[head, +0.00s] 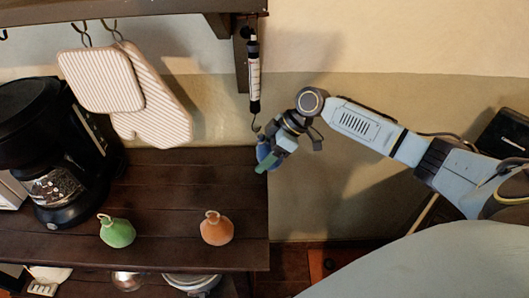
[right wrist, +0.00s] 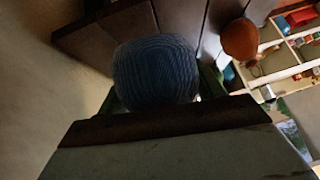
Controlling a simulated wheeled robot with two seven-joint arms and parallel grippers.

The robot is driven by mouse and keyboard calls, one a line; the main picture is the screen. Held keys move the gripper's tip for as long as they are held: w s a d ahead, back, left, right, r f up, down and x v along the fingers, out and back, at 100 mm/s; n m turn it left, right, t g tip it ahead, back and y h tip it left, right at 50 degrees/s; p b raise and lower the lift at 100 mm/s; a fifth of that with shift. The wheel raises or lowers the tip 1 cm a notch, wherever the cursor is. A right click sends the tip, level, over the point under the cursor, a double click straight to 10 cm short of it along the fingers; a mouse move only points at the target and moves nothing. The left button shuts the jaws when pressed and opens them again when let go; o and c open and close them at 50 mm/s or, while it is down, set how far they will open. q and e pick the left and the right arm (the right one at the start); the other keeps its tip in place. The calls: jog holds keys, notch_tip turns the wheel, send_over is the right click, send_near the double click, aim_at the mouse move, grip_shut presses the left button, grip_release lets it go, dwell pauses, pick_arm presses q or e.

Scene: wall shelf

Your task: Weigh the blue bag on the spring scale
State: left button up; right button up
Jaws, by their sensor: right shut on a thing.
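The blue bag (right wrist: 155,72) fills the middle of the right wrist view, between the fingers of my right gripper. In the head view only part of the blue bag (head: 263,152) shows behind my right gripper (head: 268,163), which is shut on it at the counter's right edge. The spring scale (head: 254,75), a slim white tube with black ends, hangs from the shelf bracket. Its hook (head: 256,126) is just above and left of the gripper. Whether the bag's loop touches the hook is hidden. My left gripper is not in view.
A green bag (head: 117,232) and an orange bag (head: 216,229) stand on the dark wooden counter (head: 180,180). A black coffee maker (head: 60,150) stands at the left. An oven mitt (head: 155,115) and a pot holder (head: 98,80) hang from shelf hooks. The counter's back right is clear.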

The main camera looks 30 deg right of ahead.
dwell(0.3)
jog(key=o, duration=1.2)
jog(key=shift+o, duration=0.2)
jog(key=v, duration=1.3)
jog(key=shift+d+r, duration=0.15)
